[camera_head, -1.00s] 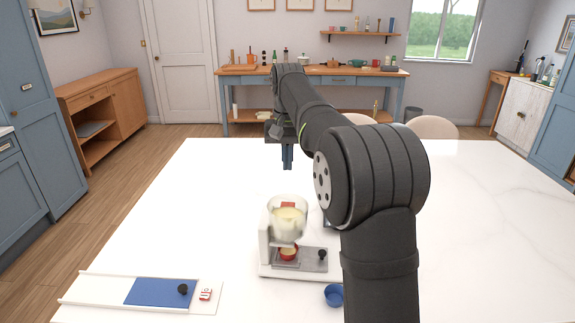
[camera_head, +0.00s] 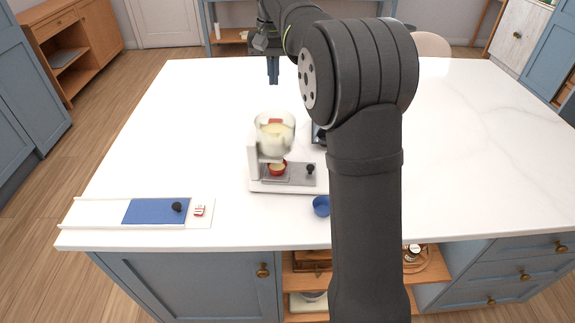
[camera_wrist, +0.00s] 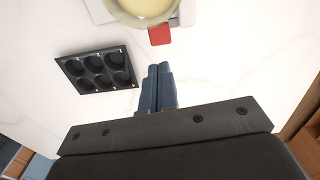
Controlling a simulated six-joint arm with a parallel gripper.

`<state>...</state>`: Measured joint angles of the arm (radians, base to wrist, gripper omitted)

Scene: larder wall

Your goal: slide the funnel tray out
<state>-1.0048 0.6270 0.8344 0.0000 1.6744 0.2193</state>
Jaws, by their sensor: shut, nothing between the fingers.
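A white dispenser (camera_head: 254,170) stands on the white table, with a clear funnel (camera_head: 274,134) of pale yellow contents on top. Below the funnel is a grey tray (camera_head: 300,174) with a black knob (camera_head: 310,168) toward its right end. In the wrist view, my fingers (camera_wrist: 157,72) are together, and the funnel (camera_wrist: 148,8) and a red piece (camera_wrist: 160,35) show near the top edge.
A white board (camera_head: 95,212) with a blue slide (camera_head: 150,211), black knob and red-and-white marker (camera_head: 199,210) lies at the left front edge. A blue cup (camera_head: 321,206) stands right of the dispenser. A dark several-cup mould (camera_wrist: 97,70) lies nearby. The table's right side is clear.

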